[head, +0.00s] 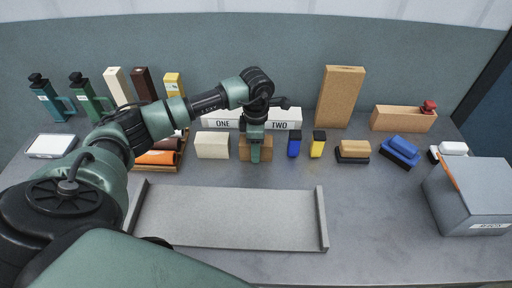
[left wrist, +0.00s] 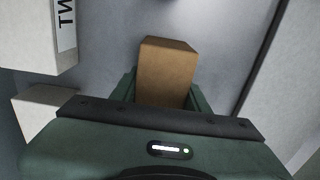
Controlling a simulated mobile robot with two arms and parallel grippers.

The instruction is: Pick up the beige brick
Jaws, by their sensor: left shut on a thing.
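My left gripper (head: 255,154) points down at the middle of the table and is shut on a tan-brown brick (head: 268,143). Its fingers cover the middle of that brick, and its two ends show on either side. In the left wrist view the tan-brown brick (left wrist: 167,70) sits between the fingers. It appears at table height; I cannot tell whether it touches the table. A paler, cream-beige brick (head: 212,145) stands just left of the gripper, apart from it, and shows in the left wrist view (left wrist: 36,108). My right gripper is not in view.
White blocks labelled ONE (head: 222,124) and TWO (head: 280,125) stand close behind. A blue bottle-like item (head: 294,147) and a yellow one (head: 317,148) are to the right. A grey tray (head: 230,215) lies in front. A grey box (head: 475,195) stands far right.

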